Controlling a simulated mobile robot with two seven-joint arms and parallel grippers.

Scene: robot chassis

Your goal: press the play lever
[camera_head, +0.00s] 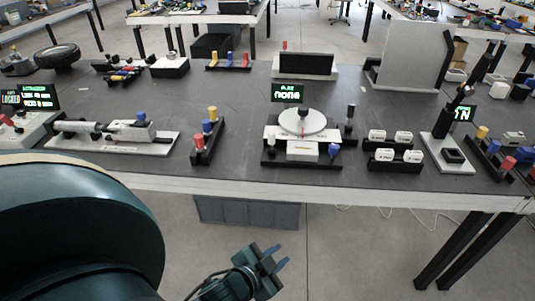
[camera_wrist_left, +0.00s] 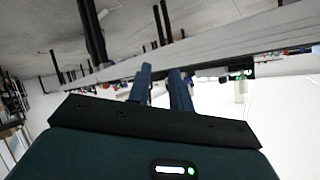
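No part is clearly marked as the play lever. A round white-topped device (camera_head: 303,122) with a screen reading "none" (camera_head: 288,93) stands at the middle. My left gripper (camera_head: 278,256) is below and in front of the table's front edge, empty, its two blue fingers apart. They also show apart in the left wrist view (camera_wrist_left: 161,70). My right gripper is out of view.
The dark table (camera_head: 240,150) has a pale front edge. It holds a device with a cylinder (camera_head: 115,133) at left, a rack of coloured pegs (camera_head: 207,137), and white blocks in black trays (camera_head: 393,149). A grey bin (camera_head: 247,212) sits under the table.

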